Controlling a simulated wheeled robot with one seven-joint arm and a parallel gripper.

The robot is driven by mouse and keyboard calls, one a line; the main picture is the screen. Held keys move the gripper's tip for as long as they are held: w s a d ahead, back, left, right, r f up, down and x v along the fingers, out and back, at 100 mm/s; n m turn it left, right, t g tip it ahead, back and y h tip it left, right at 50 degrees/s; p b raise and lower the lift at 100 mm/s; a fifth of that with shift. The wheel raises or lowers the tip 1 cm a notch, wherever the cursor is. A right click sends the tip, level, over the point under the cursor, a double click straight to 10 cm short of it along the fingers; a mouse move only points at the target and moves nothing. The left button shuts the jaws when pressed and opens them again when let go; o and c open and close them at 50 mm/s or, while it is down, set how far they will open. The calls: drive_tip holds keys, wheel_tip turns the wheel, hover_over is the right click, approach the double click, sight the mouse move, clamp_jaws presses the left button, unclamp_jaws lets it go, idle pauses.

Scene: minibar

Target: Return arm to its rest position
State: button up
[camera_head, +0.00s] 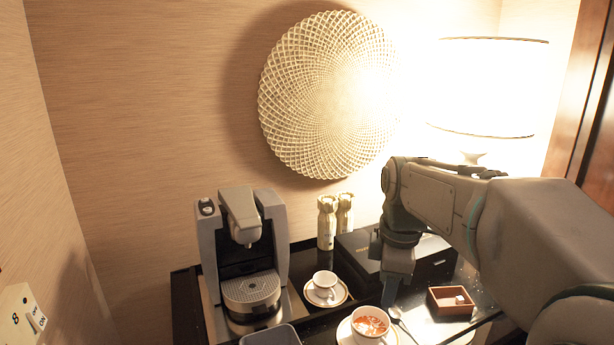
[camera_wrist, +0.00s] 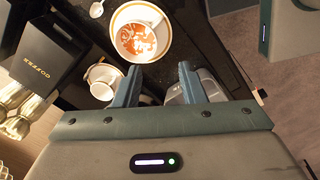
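My arm reaches in from the right in the head view. My gripper (camera_head: 396,290) points down over the counter, just behind a cup of reddish-orange drink (camera_head: 371,324) on a white saucer. In the wrist view my gripper's two fingers (camera_wrist: 160,78) stand apart with nothing held between them. The drink cup (camera_wrist: 140,38) lies beyond the fingertips in that view, apart from them. An empty white cup on a saucer (camera_head: 325,284) stands left of my gripper in the head view; it also shows in the wrist view (camera_wrist: 103,80), partly hidden by a finger.
A coffee machine (camera_head: 247,290) stands at the left. Two gold bottles (camera_head: 327,222) and a black box (camera_head: 430,262) are at the back. A small brown tray (camera_head: 450,301) and a spoon (camera_head: 402,322) lie right of the drink cup. A lit lamp (camera_head: 488,88) stands behind.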

drive_tip(key=s+f+m+t, duration=0.1)
drive_tip(key=s+f+m, duration=0.3)
drive_tip(key=s+m, duration=0.3)
drive_tip(key=s+f+m+t, duration=0.1)
drive_tip(key=s+f+m, duration=0.3)
drive_tip(key=s+m, duration=0.3)
drive_tip(key=shift+s+a+f+m, duration=0.25)
drive_tip(key=shift+f+m, duration=0.1)
drive_tip(key=shift+m, duration=0.25)
drive_tip(key=shift+a, duration=0.1)
idle(1.9)
